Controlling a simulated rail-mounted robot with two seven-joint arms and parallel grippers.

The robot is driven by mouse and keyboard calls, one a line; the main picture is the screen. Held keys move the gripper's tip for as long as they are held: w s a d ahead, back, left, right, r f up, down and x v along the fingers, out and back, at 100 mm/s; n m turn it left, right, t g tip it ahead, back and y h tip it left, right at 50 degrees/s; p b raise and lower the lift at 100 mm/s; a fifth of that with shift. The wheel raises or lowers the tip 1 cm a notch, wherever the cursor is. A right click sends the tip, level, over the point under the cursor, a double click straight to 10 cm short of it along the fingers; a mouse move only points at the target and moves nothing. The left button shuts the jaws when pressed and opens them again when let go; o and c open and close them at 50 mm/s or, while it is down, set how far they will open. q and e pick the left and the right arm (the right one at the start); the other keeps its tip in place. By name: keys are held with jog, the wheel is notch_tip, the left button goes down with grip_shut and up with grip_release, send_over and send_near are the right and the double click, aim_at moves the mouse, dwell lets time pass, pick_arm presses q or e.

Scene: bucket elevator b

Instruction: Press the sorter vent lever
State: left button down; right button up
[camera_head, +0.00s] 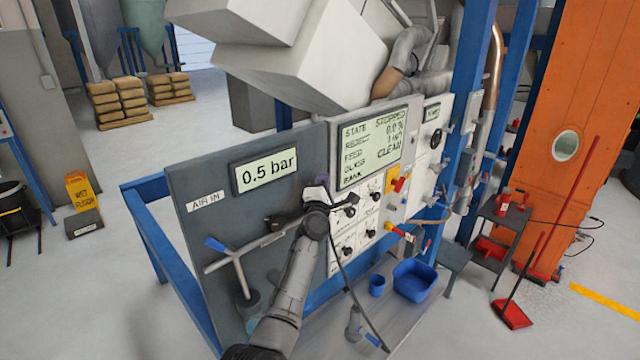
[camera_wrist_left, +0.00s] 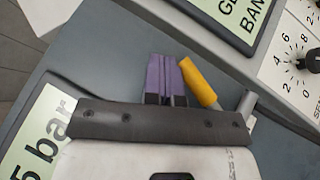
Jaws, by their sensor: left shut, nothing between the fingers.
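My left gripper (camera_head: 321,179) is at the panel, between the 0.5 bar display and the larger status display. Its purple fingertips (camera_wrist_left: 166,78) are shut and empty in the left wrist view. A short yellow lever handle (camera_wrist_left: 199,82), probably the sorter vent lever, stands tilted just right of the fingertips. A grey stub (camera_wrist_left: 246,101) shows beside its lower end. The handle's lower part is hidden behind the gripper body, and I cannot tell whether the fingers touch it. In the head view I cannot make out this handle behind my gripper. My right gripper is not in view.
The 0.5 bar display (camera_head: 265,174) is left of my gripper, above a blue-handled valve (camera_head: 215,243) on pipework. The status display (camera_head: 376,144) and knob panel (camera_head: 345,238) are to the right. A red-and-yellow switch (camera_head: 397,184) sits further right. A blue bin (camera_head: 415,281) stands below.

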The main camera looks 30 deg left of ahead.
pick_arm(q)
jog(key=shift+w+d+f+m+h, duration=0.1)
jog(key=shift+w+m+h, duration=0.2)
jog(key=shift+w, duration=0.3)
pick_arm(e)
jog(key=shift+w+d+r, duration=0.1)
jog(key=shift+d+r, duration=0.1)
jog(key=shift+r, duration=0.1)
pick_arm(q)
jog(key=shift+w+d+f+p, duration=0.1)
jog(key=shift+w+p, duration=0.15)
jog(key=shift+p, duration=0.1)
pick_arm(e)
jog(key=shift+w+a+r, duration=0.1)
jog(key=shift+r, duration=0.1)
